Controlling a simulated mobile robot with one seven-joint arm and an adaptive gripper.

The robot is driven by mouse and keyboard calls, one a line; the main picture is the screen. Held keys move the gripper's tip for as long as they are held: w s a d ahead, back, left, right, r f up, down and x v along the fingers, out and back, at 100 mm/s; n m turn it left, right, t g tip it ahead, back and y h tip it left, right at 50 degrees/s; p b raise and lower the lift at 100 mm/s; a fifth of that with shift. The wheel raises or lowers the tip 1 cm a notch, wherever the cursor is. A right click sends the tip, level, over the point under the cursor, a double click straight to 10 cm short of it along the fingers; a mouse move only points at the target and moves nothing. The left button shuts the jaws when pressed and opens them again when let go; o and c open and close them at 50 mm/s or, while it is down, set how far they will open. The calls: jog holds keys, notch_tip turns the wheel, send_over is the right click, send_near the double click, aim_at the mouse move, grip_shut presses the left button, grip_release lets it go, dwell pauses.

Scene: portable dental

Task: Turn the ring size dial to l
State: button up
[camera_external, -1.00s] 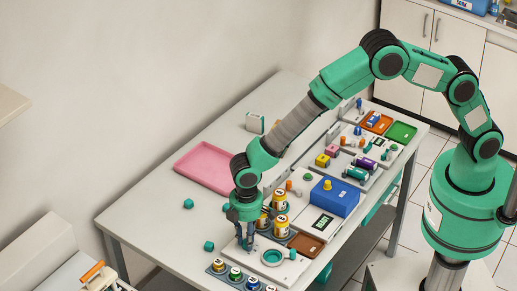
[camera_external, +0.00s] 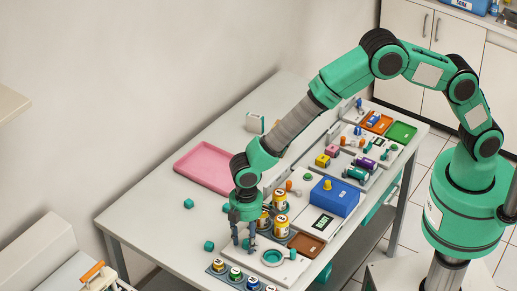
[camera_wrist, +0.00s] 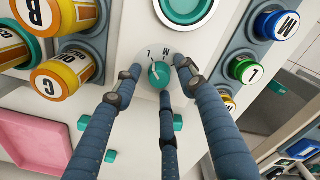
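The ring size dial is a small teal knob (camera_wrist: 159,74) with a white mark, on a pale round plate lettered L and M. In the wrist view the letters stand just beyond the knob, L on the left and M on the right. The white mark seems to point toward the upper left, near the L side; its exact setting is hard to tell. My gripper (camera_wrist: 158,72) has its three dark blue fingers spread around the knob, with visible gaps beside it. In the external view my gripper (camera_external: 245,240) hides the dial.
A round teal dish (camera_wrist: 186,8) lies just beyond the dial. Yellow lettered jars (camera_wrist: 62,80) stand at left, and a rack (camera_wrist: 232,50) with coloured lettered caps is at right. A pink tray (camera_external: 205,168) and small teal cubes (camera_external: 209,246) lie on the table.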

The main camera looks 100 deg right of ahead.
jog(key=shift+r, duration=0.15)
notch_tip(320, 180, up, 12)
dwell(0.7)
dwell(0.5)
notch_tip(320, 180, up, 14)
jog(key=f+t, duration=0.1)
send_over(247, 241)
jog(key=s, duration=0.7)
jog(key=s+d+r+m+t, duration=0.1)
jog(key=s+d+r+t, duration=0.1)
jog(key=s+r, duration=1.1)
jog(key=s+r+m+t, duration=0.1)
jog(key=s+r, duration=0.1)
jog(key=s, duration=1.2)
jog(key=s+r+t, duration=0.1)
jog(key=s+r, duration=0.1)
jog(key=s, duration=1.3)
jog(key=shift+d+m+t, duration=0.2)
jog(key=shift+m+t, duration=0.1)
jog(key=shift+m, duration=0.1)
